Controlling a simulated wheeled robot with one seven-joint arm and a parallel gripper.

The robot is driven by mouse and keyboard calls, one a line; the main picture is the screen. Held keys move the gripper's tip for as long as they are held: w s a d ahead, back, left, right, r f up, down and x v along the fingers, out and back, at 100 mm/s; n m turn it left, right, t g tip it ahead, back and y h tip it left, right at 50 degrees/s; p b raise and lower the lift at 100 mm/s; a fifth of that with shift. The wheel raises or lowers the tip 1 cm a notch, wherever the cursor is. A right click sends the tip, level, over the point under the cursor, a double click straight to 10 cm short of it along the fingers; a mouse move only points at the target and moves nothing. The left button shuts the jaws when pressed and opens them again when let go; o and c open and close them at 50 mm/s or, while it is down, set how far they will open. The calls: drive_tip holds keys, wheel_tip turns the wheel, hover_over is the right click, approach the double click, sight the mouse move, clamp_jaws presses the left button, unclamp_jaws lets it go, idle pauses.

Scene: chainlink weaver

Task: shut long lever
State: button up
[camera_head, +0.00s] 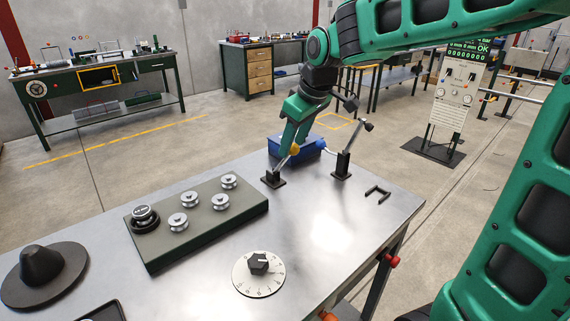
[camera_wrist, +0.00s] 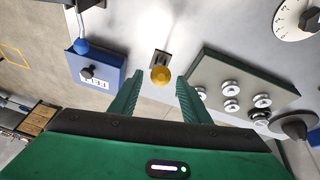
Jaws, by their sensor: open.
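Two levers stand at the far end of the metal bench; I cannot tell for certain which is the long one. One has a yellow knob (camera_head: 294,149) and a small dark base (camera_head: 273,180). The other has a dark post (camera_head: 342,167), a blue knob (camera_head: 320,145) and a dark upper end. My gripper (camera_head: 288,151) points down at the yellow-knobbed lever, with its fingers open. In the wrist view the yellow knob (camera_wrist: 160,76) shows between the fingertips (camera_wrist: 159,84), with a gap on both sides. The blue knob (camera_wrist: 81,46) is off to the left there.
A blue box (camera_head: 314,152) sits just behind the levers. A grey block with several metal spools (camera_head: 200,227), a numbered dial (camera_head: 259,272) and a dark cone (camera_head: 42,270) are on the bench. A small black bracket (camera_head: 377,193) lies near the right edge.

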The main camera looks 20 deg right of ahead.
sight(282, 162)
drive_tip(key=x, duration=0.9)
drive_tip(key=shift+d, duration=0.1)
clamp_jaws()
drive_tip(key=shift+d, duration=0.1)
